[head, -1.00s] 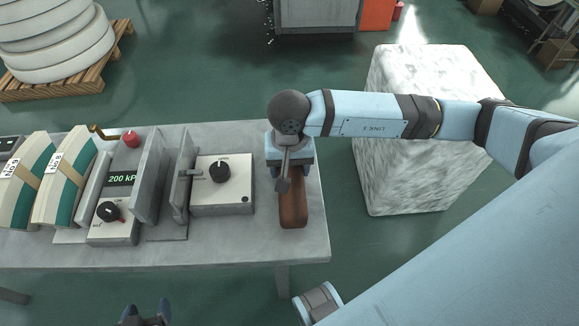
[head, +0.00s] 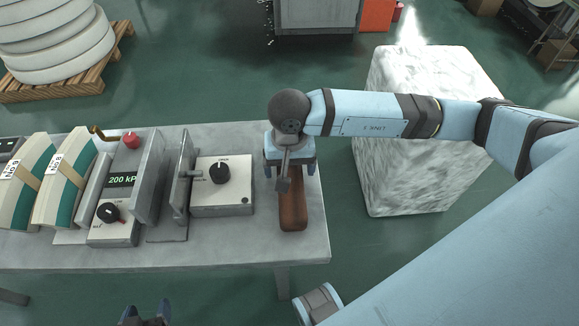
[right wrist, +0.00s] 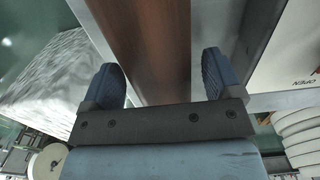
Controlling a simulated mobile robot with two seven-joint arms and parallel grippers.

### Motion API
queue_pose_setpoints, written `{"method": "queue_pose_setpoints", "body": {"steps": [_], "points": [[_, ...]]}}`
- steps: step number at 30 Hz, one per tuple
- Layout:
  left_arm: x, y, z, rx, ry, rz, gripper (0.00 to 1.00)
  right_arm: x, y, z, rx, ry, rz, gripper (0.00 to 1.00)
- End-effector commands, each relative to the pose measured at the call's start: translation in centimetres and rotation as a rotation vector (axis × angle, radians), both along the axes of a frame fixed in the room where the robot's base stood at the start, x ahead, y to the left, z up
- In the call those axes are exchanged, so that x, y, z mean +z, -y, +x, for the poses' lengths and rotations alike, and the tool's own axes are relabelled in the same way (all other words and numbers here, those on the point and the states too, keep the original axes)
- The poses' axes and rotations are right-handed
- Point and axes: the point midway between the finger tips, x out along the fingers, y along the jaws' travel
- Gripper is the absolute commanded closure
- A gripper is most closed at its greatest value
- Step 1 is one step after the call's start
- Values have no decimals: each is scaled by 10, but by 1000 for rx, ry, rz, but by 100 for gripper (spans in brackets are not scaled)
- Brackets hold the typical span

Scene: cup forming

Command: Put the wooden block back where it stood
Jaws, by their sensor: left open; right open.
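The wooden block (head: 293,213) is reddish brown and long. It lies on the grey table near the table's right end, right of the box with the black knob. My right gripper (head: 290,172) is over the block's far part and hides it in the head view. In the right wrist view the block (right wrist: 152,50) runs between the two open fingers of the right gripper (right wrist: 162,85), with a gap on each side. My left gripper (head: 146,316) shows only its fingertips at the bottom edge, open and empty, off the table's front.
A box with a black knob (head: 237,201) stands left of the block, beside upright grey plates (head: 150,178). A pressure unit reading 200 kP (head: 121,180) is further left. A marbled white block (head: 405,175) stands on the floor right of the table (head: 262,254).

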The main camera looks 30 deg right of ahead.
Motion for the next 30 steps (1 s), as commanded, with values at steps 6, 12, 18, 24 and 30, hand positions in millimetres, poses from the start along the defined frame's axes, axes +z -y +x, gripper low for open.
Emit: {"method": "queue_pose_setpoints", "body": {"steps": [6,12,18,24,30], "points": [[-1,0,-1,1,-7,0,35,49,1,2,1,6,1,15],[-3,-1,-2,2,-14,1,35,87,1,2,1,4,0,15],[-3,-1,-2,3,-15,0,35,107,1,2,1,1,0,15],[-1,-1,-1,4,-13,0,35,110,1,1,0,0,0,15],[1,-1,0,4,-9,-2,35,110,1,2,0,0,0,15]]}}
